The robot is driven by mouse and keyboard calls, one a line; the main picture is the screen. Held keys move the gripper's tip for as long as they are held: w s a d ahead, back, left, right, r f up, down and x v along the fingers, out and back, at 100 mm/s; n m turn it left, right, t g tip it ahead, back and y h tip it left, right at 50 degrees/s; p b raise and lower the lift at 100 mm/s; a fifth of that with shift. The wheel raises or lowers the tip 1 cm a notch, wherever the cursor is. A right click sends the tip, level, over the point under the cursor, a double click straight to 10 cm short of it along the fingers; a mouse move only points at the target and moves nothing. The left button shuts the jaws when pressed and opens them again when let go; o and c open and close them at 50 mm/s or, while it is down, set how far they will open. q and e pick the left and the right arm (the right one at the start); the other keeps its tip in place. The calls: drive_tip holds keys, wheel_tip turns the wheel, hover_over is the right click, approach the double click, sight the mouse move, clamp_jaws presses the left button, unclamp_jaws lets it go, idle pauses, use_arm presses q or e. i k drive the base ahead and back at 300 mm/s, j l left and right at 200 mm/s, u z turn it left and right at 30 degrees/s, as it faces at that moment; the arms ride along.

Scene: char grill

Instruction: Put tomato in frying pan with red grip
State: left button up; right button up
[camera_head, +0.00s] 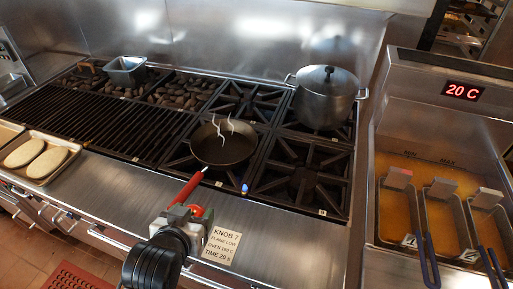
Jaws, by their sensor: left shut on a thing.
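The frying pan (224,151) sits on a burner near the middle of the range, with white wisps above it. Its red grip (189,187) points toward the front left, over the steel front ledge. My left gripper (192,209) is at the front ledge, close to the end of the red grip. It is shut on a small rounded red thing, which looks like the tomato (197,210) and is mostly hidden by the fingers. I cannot tell whether the gripper touches the pan's grip. My right gripper is not in view.
A lidded steel pot (326,100) stands on the back right burner. A small blue flame (244,188) shows at the front edge. A tray (62,142) with two pale patties is at left. Fryer baskets (437,205) are at right. The front right burner is empty.

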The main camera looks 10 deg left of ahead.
sight(226, 149)
drive_tip(key=j+z, duration=0.8)
drive_tip(key=k+j+z, duration=0.1)
drive_tip(key=j+z, duration=0.35)
drive_tip(key=k+j, duration=0.15)
drive_tip(key=j, duration=0.2)
drive_tip(key=k+j+z, duration=0.1)
drive_tip(key=j, duration=0.3)
drive_tip(key=k+j, duration=0.2)
drive_tip(key=j, duration=0.15)
drive_tip(key=k+j+z, duration=0.1)
drive_tip(key=j, duration=0.25)
drive_tip(key=i+l, duration=0.1)
drive_tip(key=i, duration=0.15)
